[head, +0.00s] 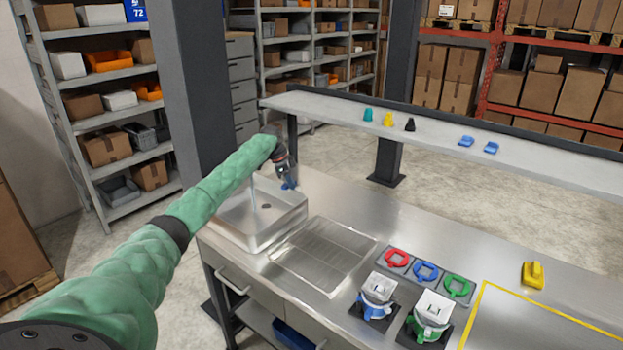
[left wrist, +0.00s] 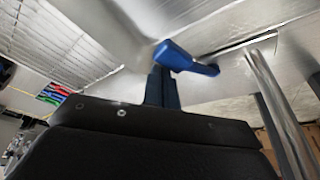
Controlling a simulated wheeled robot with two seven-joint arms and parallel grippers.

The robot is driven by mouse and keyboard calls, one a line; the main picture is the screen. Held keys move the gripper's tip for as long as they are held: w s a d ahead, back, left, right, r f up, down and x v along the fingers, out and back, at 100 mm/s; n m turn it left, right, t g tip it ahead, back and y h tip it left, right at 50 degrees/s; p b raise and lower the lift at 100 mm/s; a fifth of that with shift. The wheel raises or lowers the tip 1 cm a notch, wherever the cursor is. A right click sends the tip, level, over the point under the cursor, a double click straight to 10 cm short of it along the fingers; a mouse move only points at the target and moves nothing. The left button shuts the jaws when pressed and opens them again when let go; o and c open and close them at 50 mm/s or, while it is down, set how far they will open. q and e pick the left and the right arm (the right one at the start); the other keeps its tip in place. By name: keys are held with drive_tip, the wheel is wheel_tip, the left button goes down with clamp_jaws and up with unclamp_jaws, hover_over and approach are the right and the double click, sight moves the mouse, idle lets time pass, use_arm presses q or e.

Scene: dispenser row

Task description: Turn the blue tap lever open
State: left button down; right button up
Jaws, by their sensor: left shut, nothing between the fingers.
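The blue tap lever (head: 291,184) shows small at the back right of the sink, partly hidden by my left gripper. In the left wrist view the lever (left wrist: 190,60) is larger, with a wide end at left and a narrower end at right. My left gripper (head: 284,168) is shut and empty, at the lever. In the left wrist view its dark fingertips (left wrist: 163,78) overlap the lever's wide end; I cannot tell whether they touch it. A shiny metal tube (left wrist: 277,105), apparently the tap's spout, stands to the right there. My right gripper is not in view.
The steel sink (head: 228,229) lies below my left arm, beside a drain grid (head: 322,254). Two white-topped dispensers (head: 379,288) (head: 432,314) and several coloured rings on a plate (head: 412,276) stand to the right. A raised shelf (head: 340,110) runs behind the counter.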

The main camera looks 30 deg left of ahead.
use_arm(q)
drive_tip(key=shift+d, duration=0.1)
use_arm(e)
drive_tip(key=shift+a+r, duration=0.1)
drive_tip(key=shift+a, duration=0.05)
